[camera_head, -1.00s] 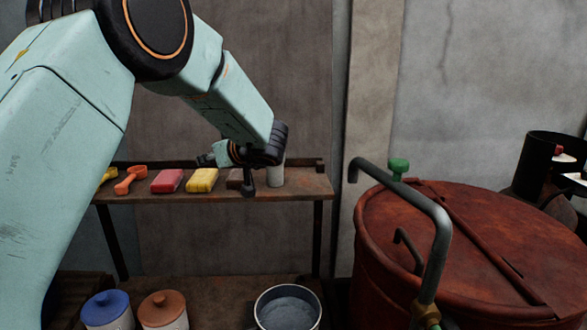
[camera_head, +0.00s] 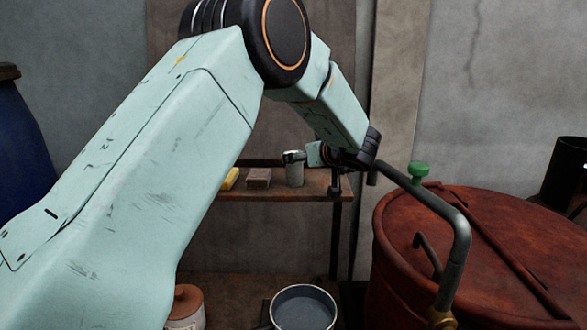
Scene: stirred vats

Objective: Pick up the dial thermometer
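I cannot make out a dial thermometer in this view; it may be hidden behind my arm. My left arm comes in from the left and crosses the middle. My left gripper (camera_head: 313,174) is small and far off, in front of the right end of the wooden shelf (camera_head: 268,193). Its fingers appear spread apart, one toward the left and one downward, with nothing visible between them that I can call held. A pale cylindrical cup (camera_head: 294,175) stands on the shelf just behind or beside it; I cannot tell whether they touch. My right gripper is out of view.
A brown block (camera_head: 258,178) and a yellow block (camera_head: 230,179) lie on the shelf. A rusty red vat (camera_head: 480,250) with a bent grey pipe (camera_head: 462,240) and green knob (camera_head: 418,169) stands right. Below are a metal bucket (camera_head: 303,308) and brown-lidded jar (camera_head: 187,300). A blue barrel (camera_head: 22,140) stands left.

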